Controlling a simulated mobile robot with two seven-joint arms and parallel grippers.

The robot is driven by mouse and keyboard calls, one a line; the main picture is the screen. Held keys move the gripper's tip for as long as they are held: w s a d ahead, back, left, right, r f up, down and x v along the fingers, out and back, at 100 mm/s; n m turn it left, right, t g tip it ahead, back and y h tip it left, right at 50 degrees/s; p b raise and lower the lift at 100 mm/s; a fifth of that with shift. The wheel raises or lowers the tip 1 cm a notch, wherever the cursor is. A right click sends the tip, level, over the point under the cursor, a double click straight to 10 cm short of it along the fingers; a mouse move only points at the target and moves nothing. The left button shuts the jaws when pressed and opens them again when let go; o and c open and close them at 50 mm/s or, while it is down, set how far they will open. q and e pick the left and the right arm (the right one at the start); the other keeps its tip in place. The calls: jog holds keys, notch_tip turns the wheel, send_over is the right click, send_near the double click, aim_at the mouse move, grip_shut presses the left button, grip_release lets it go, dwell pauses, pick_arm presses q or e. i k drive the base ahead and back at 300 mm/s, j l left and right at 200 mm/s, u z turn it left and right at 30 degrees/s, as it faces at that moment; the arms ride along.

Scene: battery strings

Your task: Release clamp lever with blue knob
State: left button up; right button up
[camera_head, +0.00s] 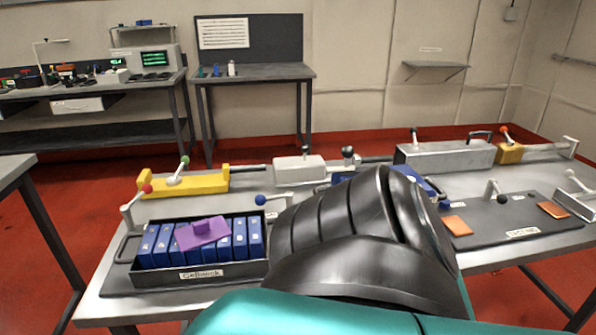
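A blue knob (260,200) on a clamp lever shows at the right rear corner of the black battery tray (222,270). The lever's rod runs right from the knob, and the rest of the clamp is hidden behind my large black and teal arm. The tray holds a row of blue battery cells (163,245) with a purple piece (202,232) lying on top. Neither gripper can be seen, so contact with the lever cannot be told.
A red-knobbed lever (146,189) stands at the tray's left rear corner. A yellow fixture (184,183) with a green-knobbed lever, a white block (299,169) and a grey block (444,156) line the bench's back. A dark plate (500,222) with orange pads lies at right.

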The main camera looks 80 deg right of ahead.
aim_at(260, 200)
jog(key=k+j+z, duration=0.15)
jog(key=z, duration=2.1)
jog(key=u, duration=0.9)
jog(key=l+u, duration=0.35)
jog(key=k+l+u, duration=0.15)
jog(key=u, duration=0.15)
jog(key=k+l+u, duration=0.15)
jog(key=u, duration=0.2)
